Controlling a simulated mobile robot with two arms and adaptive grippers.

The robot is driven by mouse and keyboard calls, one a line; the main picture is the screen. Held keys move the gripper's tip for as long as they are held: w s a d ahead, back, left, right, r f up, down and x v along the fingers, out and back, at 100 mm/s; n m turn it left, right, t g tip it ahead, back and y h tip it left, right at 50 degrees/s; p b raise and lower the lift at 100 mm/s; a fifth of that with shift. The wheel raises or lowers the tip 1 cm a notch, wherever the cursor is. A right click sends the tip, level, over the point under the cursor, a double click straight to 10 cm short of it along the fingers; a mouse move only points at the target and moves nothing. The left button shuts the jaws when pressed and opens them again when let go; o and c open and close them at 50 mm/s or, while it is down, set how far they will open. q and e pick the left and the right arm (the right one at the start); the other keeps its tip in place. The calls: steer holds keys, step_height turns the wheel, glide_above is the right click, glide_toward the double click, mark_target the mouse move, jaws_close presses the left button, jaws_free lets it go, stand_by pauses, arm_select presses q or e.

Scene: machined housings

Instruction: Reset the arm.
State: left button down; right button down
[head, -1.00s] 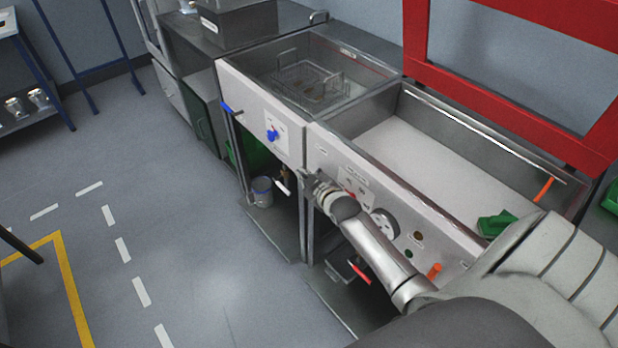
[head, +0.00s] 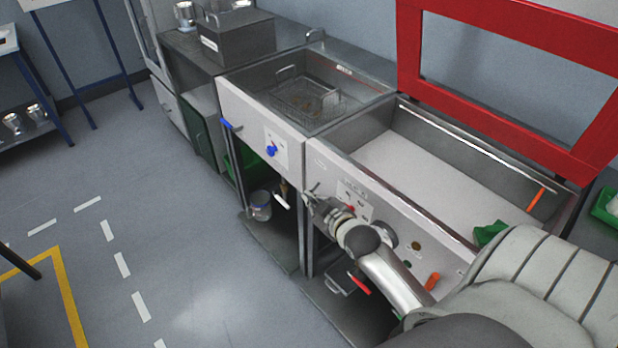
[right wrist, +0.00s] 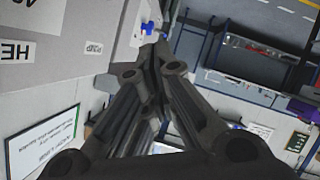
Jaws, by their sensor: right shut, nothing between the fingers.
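My right gripper (head: 312,198) is in front of the right sink unit's control panel (head: 375,205), apart from anything it could hold. In the right wrist view its fingers (right wrist: 152,65) are closed together with nothing between them. My right arm reaches in from the lower right of the head view. My left gripper is not in view.
The left basin (head: 335,105) holds a wire basket (head: 308,98). A blue knob (head: 271,150) and a blue handle (head: 231,125) are on its front. A red-framed screen (head: 408,55) stands behind the right basin. A green cloth (head: 488,233) lies in it. Floor at left is open.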

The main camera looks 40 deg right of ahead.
steer(key=shift+s+f, duration=0.1)
steer(key=s+a+f+m+g, duration=0.15)
steer(key=s+f, duration=0.35)
steer(key=f, duration=0.5)
steer(key=s+a+f+g+y, duration=0.1)
steer(key=s+a+f+g, duration=0.2)
steer(key=s+f, duration=0.5)
steer(key=s+a+f+g, duration=0.2)
steer(key=s+f, duration=0.1)
steer(key=f, duration=0.9)
steer(key=s+a+f+g, duration=0.2)
steer(key=s+f, duration=0.2)
steer(key=s, duration=0.5)
steer(key=s+a+f+g, duration=0.1)
steer(key=s+a+f, duration=0.1)
steer(key=s+f, duration=0.3)
steer(key=s+a+f+g, duration=0.1)
steer(key=s+f, duration=0.3)
steer(key=s, duration=0.8)
steer(key=shift+s+a+f+g+y, duration=0.35)
steer(key=shift+s+a+g+y, duration=0.05)
steer(key=shift+g, duration=0.45)
steer(key=shift+m, duration=0.25)
